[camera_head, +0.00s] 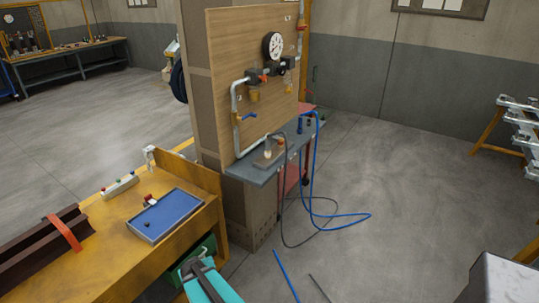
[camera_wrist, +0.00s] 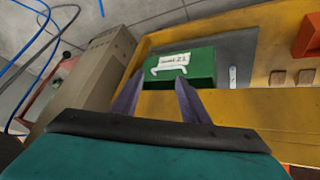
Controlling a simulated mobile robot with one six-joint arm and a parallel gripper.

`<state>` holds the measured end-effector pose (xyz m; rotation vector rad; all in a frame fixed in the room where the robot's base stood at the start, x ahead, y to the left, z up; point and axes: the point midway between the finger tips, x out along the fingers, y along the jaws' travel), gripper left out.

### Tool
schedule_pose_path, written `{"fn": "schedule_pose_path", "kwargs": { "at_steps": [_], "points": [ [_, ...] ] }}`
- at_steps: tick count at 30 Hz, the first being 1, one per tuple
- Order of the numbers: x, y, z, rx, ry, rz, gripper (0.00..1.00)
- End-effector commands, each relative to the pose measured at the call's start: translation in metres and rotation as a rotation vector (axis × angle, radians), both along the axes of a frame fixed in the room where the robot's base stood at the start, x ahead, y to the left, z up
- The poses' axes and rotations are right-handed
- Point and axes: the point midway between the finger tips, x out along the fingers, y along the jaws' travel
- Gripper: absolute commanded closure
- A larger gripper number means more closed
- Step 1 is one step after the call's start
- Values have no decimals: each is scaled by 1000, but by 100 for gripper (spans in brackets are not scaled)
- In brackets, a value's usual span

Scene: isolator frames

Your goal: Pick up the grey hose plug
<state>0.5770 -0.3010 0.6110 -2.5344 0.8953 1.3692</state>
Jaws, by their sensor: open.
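A dark grey hose (camera_head: 283,222) hangs from the front of the blue-grey shelf (camera_head: 258,172) and loops on the floor beside a blue hose (camera_head: 312,190). A separate dark grey length (camera_head: 319,288) lies on the floor nearer to me. The grey hose plug is too small to tell apart for certain. My gripper (camera_head: 196,266) is low beside the wooden bench, well apart from the shelf and hoses. In the wrist view, my gripper (camera_wrist: 160,78) is open and empty, with a green box (camera_wrist: 190,66) beyond its fingers.
The wooden bench (camera_head: 105,262) holds a blue tray (camera_head: 172,213). A cardboard-coloured pillar stands under the panel (camera_head: 222,110) with pipes and a gauge (camera_head: 272,45). A blue length (camera_head: 286,275) lies on the floor. The floor to the right (camera_head: 400,190) is mostly clear.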

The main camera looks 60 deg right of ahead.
Motion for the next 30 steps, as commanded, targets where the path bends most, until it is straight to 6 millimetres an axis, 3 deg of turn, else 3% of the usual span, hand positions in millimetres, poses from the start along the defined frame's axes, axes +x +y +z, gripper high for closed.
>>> {"fn": "schedule_pose_path", "kwargs": {
  "at_steps": [1,7,15,23,30],
  "points": [
    [9,-24,16,-26,-60,-20,59],
    [35,-105,87,-126,-296,-54,59],
    [40,-198,190,-247,-574,-39,59],
    [15,-264,280,-332,-770,20,59],
    [-46,-326,330,-407,-825,-12,59]
  ]
}}
